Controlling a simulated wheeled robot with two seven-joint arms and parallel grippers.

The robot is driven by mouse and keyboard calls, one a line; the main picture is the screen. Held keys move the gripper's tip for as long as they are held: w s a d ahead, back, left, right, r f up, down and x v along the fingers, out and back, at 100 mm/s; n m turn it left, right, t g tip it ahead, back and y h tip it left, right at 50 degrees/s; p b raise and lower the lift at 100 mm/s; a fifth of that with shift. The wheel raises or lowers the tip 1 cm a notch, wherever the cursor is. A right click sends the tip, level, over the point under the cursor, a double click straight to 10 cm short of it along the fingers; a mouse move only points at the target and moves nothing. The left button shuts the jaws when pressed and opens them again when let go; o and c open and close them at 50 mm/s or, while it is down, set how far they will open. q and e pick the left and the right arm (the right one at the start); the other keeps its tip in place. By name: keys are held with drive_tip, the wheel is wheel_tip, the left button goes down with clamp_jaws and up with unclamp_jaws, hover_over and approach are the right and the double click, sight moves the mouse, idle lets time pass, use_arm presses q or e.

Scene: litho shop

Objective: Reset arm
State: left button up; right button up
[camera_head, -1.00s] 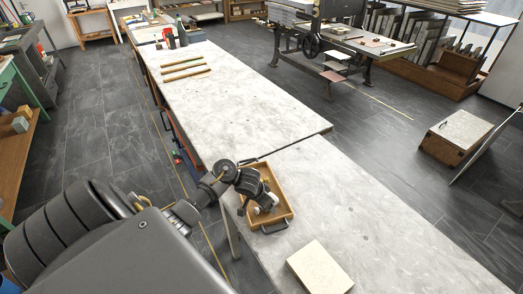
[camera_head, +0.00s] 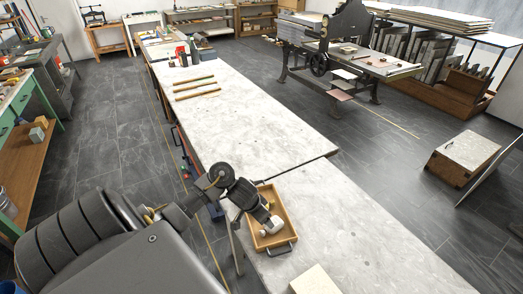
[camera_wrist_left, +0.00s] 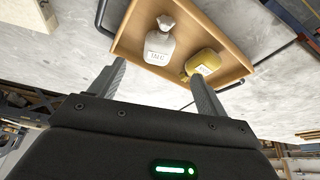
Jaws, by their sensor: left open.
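My left gripper (camera_head: 269,228) reaches in from the left and hangs over a shallow wooden tray (camera_head: 290,226) with dark handles. In the wrist view the left gripper (camera_wrist_left: 157,72) is open, its two fingers apart with nothing between them. The tray (camera_wrist_left: 232,68) there holds a small white labelled bag or bottle (camera_wrist_left: 160,45) and a yellowish one (camera_wrist_left: 203,65). In the head view the gripper partly hides the tray and its contents. I cannot tell the height between fingers and tray. My right gripper is in no view.
The tray sits on a long pale stone-topped table (camera_head: 345,215). A pale block (camera_head: 315,281) lies on the near part. Several wooden strips (camera_head: 195,87) lie farther along. A press (camera_head: 340,50) stands at the back right, a wooden box (camera_head: 462,158) on the floor right. The mid-table is clear.

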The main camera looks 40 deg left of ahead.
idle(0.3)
use_arm(q)
drive_tip(key=s+d+f+m+t, duration=0.1)
drive_tip(key=s+d+f, duration=0.1)
drive_tip(key=s+d, duration=0.45)
drive_tip(key=s+d+r+g, duration=0.1)
drive_tip(key=s+d+r, duration=0.25)
drive_tip(key=s, duration=0.45)
drive_tip(key=s+d+r+g, duration=0.1)
drive_tip(key=s+d+r, duration=0.1)
drive_tip(key=s+d, duration=0.4)
wheel_tip(320, 180, down, 33)
drive_tip(key=s+a+g+b, duration=0.1)
drive_tip(key=s+b, duration=0.1)
drive_tip(key=b, duration=0.5)
drive_tip(key=s+a+f+b, duration=0.1)
drive_tip(key=s+f+b, duration=0.1)
drive_tip(key=s+f, duration=0.6)
drive_tip(key=s+a+f+g+b, duration=0.1)
drive_tip(key=s+a+f+b, duration=0.1)
drive_tip(key=s+f, duration=0.6)
wheel_tip(320, 180, down, 6)
drive_tip(key=shift+s+r+y+b, duration=0.2)
drive_tip(key=shift+s+y+b, duration=0.15)
drive_tip(key=shift+b, duration=0.35)
